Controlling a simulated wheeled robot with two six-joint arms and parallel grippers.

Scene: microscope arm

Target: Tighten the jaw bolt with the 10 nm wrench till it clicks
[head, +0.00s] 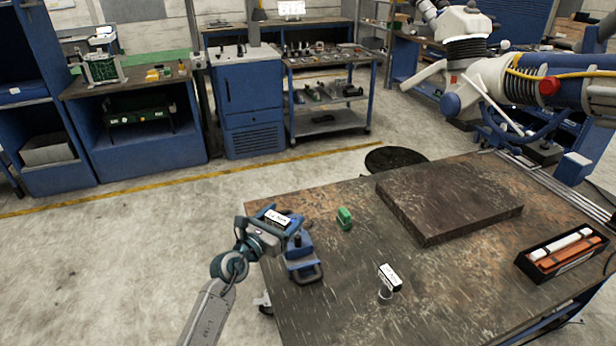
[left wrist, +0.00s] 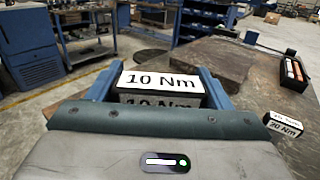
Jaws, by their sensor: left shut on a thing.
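The 10 Nm wrench (left wrist: 160,82) shows as a block with a white "10 Nm" label, between the blue fingers of my left gripper (left wrist: 158,88). My left gripper is shut on it, and the label (head: 278,218) also shows in the head view above the left edge of the workbench. The rest of the wrench is hidden. A blue clamp-like device (head: 299,254) with a dark loop handle stands on the bench edge, just right of and below the gripper. I cannot make out the jaw bolt. My right gripper is not in view.
A second block labelled 20 Nm (left wrist: 284,126) stands on the workbench (head: 440,290); it also shows in the head view (head: 390,277). A small green object (head: 345,218), a dark thick slab (head: 450,205) and a black tray (head: 533,268) with coloured bars lie there too.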

